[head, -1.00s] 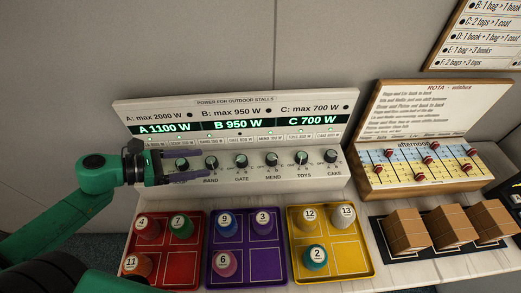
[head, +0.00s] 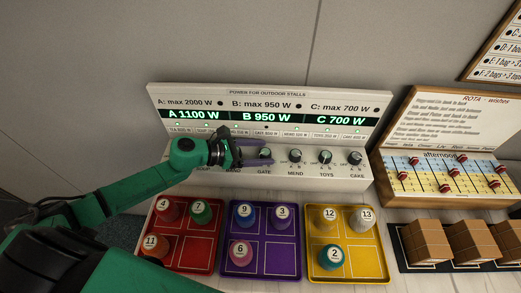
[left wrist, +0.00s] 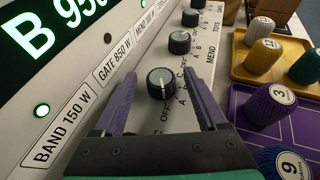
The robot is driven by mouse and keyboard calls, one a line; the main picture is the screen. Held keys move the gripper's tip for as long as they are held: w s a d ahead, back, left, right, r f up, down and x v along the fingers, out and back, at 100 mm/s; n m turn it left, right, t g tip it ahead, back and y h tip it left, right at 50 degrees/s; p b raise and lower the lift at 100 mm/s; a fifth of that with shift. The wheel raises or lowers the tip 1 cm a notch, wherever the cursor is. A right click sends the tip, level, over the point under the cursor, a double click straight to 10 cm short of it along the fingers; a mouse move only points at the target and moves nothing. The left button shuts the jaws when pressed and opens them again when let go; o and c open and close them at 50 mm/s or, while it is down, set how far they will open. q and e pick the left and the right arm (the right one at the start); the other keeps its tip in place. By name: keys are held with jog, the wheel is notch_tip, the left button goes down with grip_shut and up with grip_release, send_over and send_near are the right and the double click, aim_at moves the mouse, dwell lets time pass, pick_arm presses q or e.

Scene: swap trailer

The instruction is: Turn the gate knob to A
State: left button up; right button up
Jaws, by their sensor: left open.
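The gate knob (head: 265,154) is a dark round dial with a pale cap on the white power panel (head: 215,170), above the label GATE. In the left wrist view the knob (left wrist: 161,83) sits between the two purple fingers, with OFF and letter marks around it; I cannot tell where its pointer points. My left gripper (head: 262,153) is open around the knob, one finger on each side. The wrist view shows the fingers (left wrist: 160,76) apart from the knob. The panel display (head: 262,117) reads A 1100 W, B 950 W, C 700 W. My right gripper is not in view.
The mend knob (head: 295,155), toys knob (head: 325,156) and cake knob (head: 355,157) are to the right. Red (head: 215,240), purple (head: 262,274) and yellow (head: 375,268) trays with numbered pegs stand in front. Brown boxes (head: 426,241) and a rota board (head: 390,170) are at right.

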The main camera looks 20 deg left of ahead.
pick_arm(q)
jog(key=shift+d, duration=0.1)
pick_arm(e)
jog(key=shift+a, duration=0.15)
pick_arm(q)
grip_shut()
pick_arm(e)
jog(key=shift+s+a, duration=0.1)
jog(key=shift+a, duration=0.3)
pick_arm(q)
jog(key=shift+s, duration=0.1)
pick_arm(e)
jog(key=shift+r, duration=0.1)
